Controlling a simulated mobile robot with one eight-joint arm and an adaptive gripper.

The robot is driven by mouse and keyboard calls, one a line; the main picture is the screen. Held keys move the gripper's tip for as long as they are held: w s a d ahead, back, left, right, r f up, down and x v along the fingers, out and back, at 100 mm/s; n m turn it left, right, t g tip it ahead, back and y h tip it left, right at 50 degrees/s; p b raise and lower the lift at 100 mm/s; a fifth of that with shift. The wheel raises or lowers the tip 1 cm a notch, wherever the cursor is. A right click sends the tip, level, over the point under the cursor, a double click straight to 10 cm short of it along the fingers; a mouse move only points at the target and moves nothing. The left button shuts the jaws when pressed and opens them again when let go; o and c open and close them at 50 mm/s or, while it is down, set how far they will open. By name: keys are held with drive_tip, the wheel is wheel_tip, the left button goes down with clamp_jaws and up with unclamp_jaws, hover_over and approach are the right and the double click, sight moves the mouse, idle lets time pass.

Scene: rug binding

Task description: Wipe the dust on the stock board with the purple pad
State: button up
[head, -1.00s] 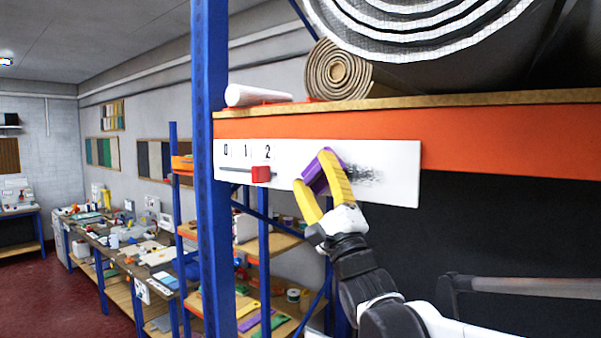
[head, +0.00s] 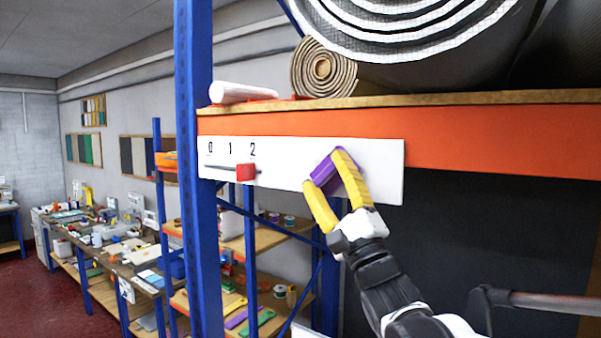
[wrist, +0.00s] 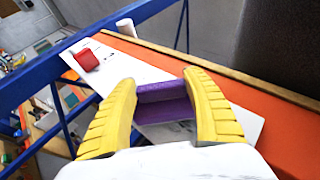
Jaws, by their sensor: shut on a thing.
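The white stock board (head: 287,158) is fixed on the orange shelf beam, with the marks 0, 1 and 2 and a red slider (head: 246,172) near 2. My gripper (head: 322,180) has yellow fingers and is shut on the purple pad (head: 325,168), in front of the board's right half. In the wrist view the pad (wrist: 165,106) lies between both fingers, against or very close to the board (wrist: 140,72); contact is hard to tell.
The orange beam (head: 480,140) runs above and right of the board. A blue upright (head: 197,200) stands at its left end. Rolled rugs (head: 322,72) and a white roll (head: 240,92) lie on the shelf above. A cluttered workbench (head: 110,250) stands at the left.

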drive_tip(key=shift+s+d+p, duration=0.5)
drive_tip(key=shift+s+d, duration=1.5)
drive_tip(key=shift+d, duration=0.6)
drive_tip(key=w+a+b, duration=0.1)
drive_tip(key=w+a, duration=0.2)
drive_tip(key=a, duration=0.1)
drive_tip(key=w+a+b, duration=0.1)
drive_tip(key=w+a, duration=0.2)
drive_tip(key=a, duration=0.1)
drive_tip(key=w+a+b, duration=0.1)
drive_tip(key=w+a, duration=0.2)
drive_tip(key=a, duration=0.1)
drive_tip(key=shift+w+a, duration=0.1)
drive_tip(key=shift+w, duration=0.15)
drive_tip(key=shift+s+a+p, duration=0.15)
drive_tip(key=shift+s+a, duration=0.75)
drive_tip(key=shift+s, duration=0.3)
drive_tip(key=shift+s+a+p, duration=0.15)
drive_tip(key=shift+s+a, duration=0.75)
drive_tip(key=shift+s, duration=0.3)
drive_tip(key=shift+s+a, duration=0.9)
drive_tip(key=shift+s, duration=0.25)
